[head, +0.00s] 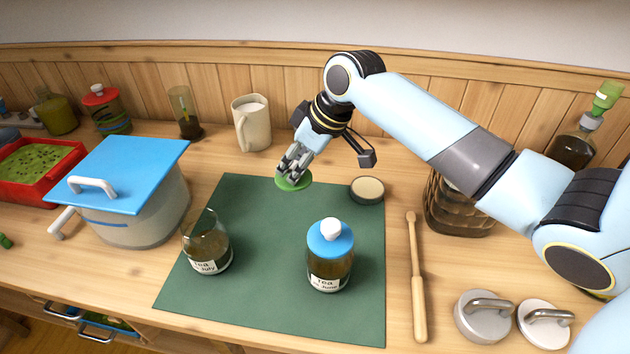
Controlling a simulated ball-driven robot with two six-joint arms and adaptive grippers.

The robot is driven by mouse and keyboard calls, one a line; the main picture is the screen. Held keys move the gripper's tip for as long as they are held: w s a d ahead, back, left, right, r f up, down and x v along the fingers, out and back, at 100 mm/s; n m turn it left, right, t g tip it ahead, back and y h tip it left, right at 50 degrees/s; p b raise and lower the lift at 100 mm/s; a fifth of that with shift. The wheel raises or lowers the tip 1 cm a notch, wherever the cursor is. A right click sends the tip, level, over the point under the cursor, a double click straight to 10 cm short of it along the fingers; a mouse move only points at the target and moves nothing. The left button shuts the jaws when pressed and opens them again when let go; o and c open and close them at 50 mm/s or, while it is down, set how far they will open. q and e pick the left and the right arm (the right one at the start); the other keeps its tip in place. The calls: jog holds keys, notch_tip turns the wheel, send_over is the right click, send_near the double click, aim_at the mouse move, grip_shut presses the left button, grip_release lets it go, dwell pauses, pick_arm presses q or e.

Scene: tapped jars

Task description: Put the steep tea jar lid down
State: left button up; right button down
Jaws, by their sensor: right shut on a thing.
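My right gripper (290,172) is shut on a round green lid (294,184) over the back part of the dark green mat (270,310). I cannot tell whether the lid touches the mat or is just above it. An open glass tea jar (207,242) with a white label stands on the mat at left, some brown content in its lower part. A second tea jar (330,262) with a blue lid and white knob stands at right on the mat. My left gripper is not in view.
A small round tin (367,190) sits at the mat's back right corner. A wooden stick (416,285) and two metal weights with handles (483,315) lie to the right. A pot with a blue cover (130,190) stands left, a mug (252,123) behind. The mat's middle is clear.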

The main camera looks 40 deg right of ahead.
jog(key=shift+w+f, duration=0.15)
jog(key=shift+w, duration=0.15)
notch_tip(320, 180, down, 4)
jog(key=shift+w+a+f, duration=0.15)
notch_tip(320, 180, down, 4)
jog(key=shift+f, duration=0.55)
jog(key=c, duration=1)
grip_release()
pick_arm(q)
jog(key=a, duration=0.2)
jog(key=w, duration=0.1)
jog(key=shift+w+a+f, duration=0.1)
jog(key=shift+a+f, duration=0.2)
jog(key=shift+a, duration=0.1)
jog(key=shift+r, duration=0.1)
